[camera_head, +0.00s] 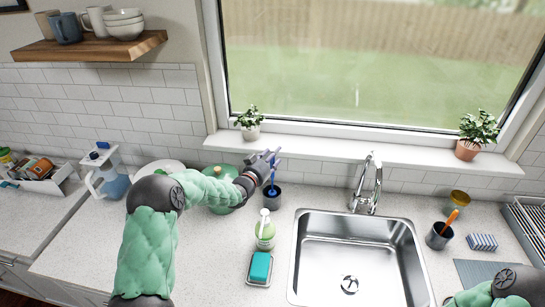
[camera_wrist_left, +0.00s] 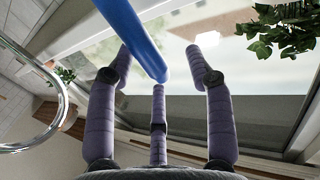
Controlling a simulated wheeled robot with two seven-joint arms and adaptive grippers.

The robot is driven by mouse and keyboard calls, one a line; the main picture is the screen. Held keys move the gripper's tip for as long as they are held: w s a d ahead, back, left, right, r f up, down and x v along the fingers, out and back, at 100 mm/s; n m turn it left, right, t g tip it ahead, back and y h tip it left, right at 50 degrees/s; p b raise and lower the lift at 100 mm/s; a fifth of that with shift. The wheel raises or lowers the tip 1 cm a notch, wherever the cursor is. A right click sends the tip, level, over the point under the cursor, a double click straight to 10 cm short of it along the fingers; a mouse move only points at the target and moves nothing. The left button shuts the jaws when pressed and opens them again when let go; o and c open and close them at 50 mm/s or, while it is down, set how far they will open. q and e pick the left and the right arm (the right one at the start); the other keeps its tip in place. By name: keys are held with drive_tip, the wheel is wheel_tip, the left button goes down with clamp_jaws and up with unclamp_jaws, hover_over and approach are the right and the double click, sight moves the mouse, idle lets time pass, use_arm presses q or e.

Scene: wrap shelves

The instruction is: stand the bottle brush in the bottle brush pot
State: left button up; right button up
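A brush with a blue handle (camera_head: 273,178) stands nearly upright in a dark pot (camera_head: 272,201), left of the sink; its lower end is hidden in the pot. My left gripper (camera_head: 270,157) is at the top of this handle, above the pot. In the left wrist view the blue handle (camera_wrist_left: 137,38) passes beside and between the spread fingers of the left gripper (camera_wrist_left: 160,72). The fingers look apart, with gaps around the handle. A second dark pot (camera_head: 438,238) holds an orange-handled brush (camera_head: 450,218), right of the sink. My right gripper is out of view.
A green soap bottle (camera_head: 264,232) and a teal sponge on a dish (camera_head: 260,267) stand in front of the pot. A green lidded pot (camera_head: 222,172) is behind my left forearm. The sink (camera_head: 355,255) and faucet (camera_head: 368,185) are to the right.

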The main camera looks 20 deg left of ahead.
use_arm(q)
drive_tip(key=shift+s, duration=0.1)
drive_tip(key=s+a, duration=0.1)
drive_tip(key=s, duration=1)
drive_tip(key=shift+s+a, duration=0.3)
drive_tip(key=shift+s, duration=0.05)
idle(0.4)
